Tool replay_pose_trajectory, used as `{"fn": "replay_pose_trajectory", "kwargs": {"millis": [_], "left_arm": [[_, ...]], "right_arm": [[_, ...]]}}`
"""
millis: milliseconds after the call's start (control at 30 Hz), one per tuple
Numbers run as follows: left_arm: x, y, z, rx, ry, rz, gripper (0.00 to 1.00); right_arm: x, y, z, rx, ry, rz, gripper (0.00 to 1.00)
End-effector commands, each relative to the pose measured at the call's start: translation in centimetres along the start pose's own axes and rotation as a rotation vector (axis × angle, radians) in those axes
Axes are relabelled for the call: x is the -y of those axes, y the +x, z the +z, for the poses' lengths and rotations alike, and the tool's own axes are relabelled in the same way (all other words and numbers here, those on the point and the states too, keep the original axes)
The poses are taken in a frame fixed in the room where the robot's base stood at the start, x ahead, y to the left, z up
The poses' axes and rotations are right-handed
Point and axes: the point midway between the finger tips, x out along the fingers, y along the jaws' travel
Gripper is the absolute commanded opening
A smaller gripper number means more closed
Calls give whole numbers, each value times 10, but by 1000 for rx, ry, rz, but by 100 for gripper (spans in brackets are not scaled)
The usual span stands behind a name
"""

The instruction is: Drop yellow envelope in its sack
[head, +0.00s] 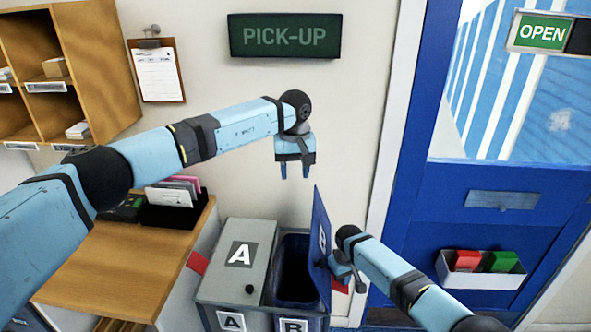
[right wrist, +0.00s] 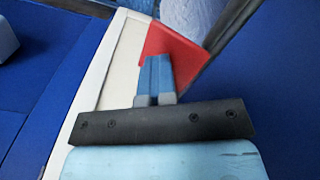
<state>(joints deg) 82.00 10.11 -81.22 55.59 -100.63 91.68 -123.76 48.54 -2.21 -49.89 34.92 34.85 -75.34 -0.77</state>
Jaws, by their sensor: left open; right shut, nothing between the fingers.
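No yellow envelope shows in either view. Bin B (head: 300,303) stands open with a dark inside, and I cannot see what lies in it. Its blue lid (head: 320,240), marked B, is tilted up at the right side. Bin A (head: 240,260) beside it has its grey lid down. My left gripper (head: 296,172) is open and empty, pointing down above and behind the bins. My right gripper (head: 347,277) is shut and empty just right of the raised lid; whether it touches the lid I cannot tell. Its closed fingers also show in the right wrist view (right wrist: 155,65).
A wooden counter (head: 120,262) at the left holds a black holder (head: 172,208) with several white, grey and pink envelopes. A blue door (head: 490,220) stands at the right with a white tray (head: 480,277) of red and green blocks. Wooden pigeonholes (head: 105,50) hang at the upper left.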

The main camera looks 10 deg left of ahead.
Motion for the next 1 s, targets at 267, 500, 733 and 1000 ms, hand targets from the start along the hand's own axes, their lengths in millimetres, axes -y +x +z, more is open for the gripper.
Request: {"fn": "replay_pose_trajectory", "kwargs": {"millis": [267, 500, 733, 1000], "left_arm": [[0, -16, 0, 0, 0, 0, 44], [0, -28, 0, 0, 0, 0, 44], [0, -38, 0, 0, 0, 0, 44], [0, -41, 0, 0, 0, 0, 44]], "right_arm": [[10, -15, 0, 1, -7, -13, 0], [5, -29, 0, 0, -4, -8, 0], [3, -41, 0, 0, -3, -6, 0], [2, -52, 0, -1, -3, -6, 0]]}}
